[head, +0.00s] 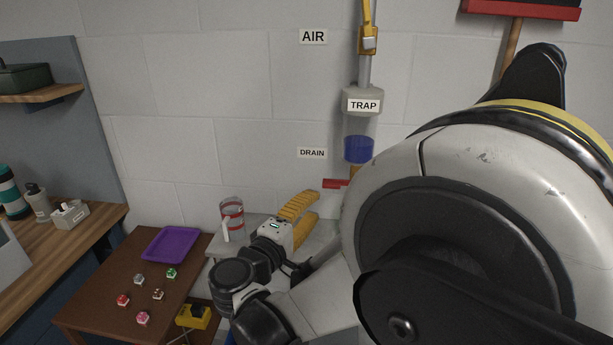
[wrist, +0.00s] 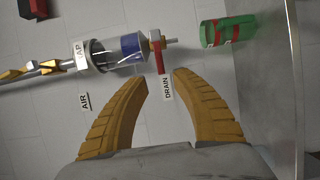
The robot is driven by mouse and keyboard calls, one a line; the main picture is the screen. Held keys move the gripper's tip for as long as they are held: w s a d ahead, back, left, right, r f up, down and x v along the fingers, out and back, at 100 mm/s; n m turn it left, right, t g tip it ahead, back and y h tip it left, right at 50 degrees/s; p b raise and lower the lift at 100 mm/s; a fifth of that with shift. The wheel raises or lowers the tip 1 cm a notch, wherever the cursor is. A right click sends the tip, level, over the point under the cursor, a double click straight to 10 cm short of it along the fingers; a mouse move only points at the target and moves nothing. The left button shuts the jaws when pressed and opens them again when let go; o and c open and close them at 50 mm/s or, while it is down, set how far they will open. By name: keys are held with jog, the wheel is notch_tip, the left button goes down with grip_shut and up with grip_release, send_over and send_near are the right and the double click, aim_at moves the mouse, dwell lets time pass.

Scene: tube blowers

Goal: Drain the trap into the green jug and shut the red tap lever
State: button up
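The trap (head: 359,150) is a clear wall-mounted cylinder with blue liquid in its lower part; it also shows in the wrist view (wrist: 130,45). The red tap lever (head: 335,183) sticks out sideways below it, crosswise to the outlet, towards the DRAIN label; in the wrist view the lever (wrist: 159,62) lies just beyond my fingertips. The green jug (wrist: 212,33), with red bands, stands below the outlet nozzle in the wrist view, turned sideways there. My arm hides it in the head view. My gripper (head: 317,205) is open and empty, its yellow fingers (wrist: 160,82) apart.
A clear jug (head: 232,222) with red bands stands on the grey shelf (head: 218,247), left of my gripper. A brown table (head: 105,290) with a purple tray (head: 171,245) and several small coloured cubes is at lower left. A wooden workbench (head: 85,225) is further left.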

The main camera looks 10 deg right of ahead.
jog(key=b+x, duration=0.2)
jog(key=x, duration=0.8)
jog(key=shift+w+d+b, duration=0.15)
jog(key=shift+w+b, duration=0.1)
jog(key=shift+b, duration=0.1)
grip_shut()
